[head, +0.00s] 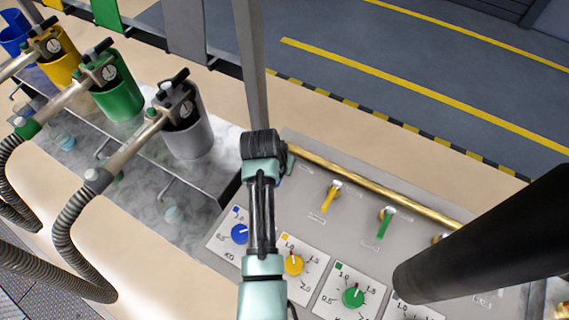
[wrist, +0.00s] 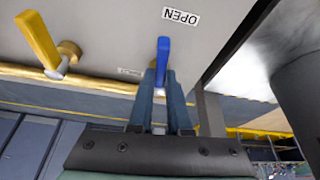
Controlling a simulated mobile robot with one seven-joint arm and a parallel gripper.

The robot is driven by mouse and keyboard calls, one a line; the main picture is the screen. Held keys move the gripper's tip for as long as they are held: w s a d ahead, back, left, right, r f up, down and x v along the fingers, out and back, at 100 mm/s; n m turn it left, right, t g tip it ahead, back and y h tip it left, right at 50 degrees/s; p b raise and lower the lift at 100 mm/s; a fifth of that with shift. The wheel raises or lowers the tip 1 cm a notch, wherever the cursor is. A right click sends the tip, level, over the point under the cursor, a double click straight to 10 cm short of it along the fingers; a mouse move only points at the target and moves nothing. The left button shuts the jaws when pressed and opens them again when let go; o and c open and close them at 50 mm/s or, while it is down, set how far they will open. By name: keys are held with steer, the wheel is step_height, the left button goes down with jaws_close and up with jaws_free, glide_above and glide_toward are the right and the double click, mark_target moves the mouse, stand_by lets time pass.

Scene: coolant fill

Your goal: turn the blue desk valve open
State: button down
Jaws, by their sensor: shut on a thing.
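The blue desk valve's lever (wrist: 163,52) shows in the wrist view as a blue bar, upright in the picture, on the grey panel (wrist: 110,25). My gripper (wrist: 163,76) has both fingers closed around the lever's near part. A white label reading OPEN (wrist: 181,16) appears upside down, up and to the right of the lever. In the head view my arm covers the blue valve, and my fingers are mostly hidden behind the wrist.
A yellow lever (head: 331,196) and a green lever (head: 385,223) stand to the right on the panel, beside a brass pipe (head: 375,183). Blue (head: 239,234), yellow (head: 293,264) and green (head: 353,297) dials lie in front. A grey container (head: 188,140) stands left; a post rises behind my wrist.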

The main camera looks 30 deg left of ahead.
steer(key=shift+a+m, duration=0.25)
steer(key=shift+m, duration=0.55)
steer(key=shift+r+h, duration=0.1)
steer(key=shift+h, duration=0.2)
steer(key=c, duration=0.9)
jaws_free()
steer(key=shift+o, duration=0.2)
steer(key=b+v, duration=0.1)
steer(key=v, duration=1.2)
steer(key=shift+a, duration=0.1)
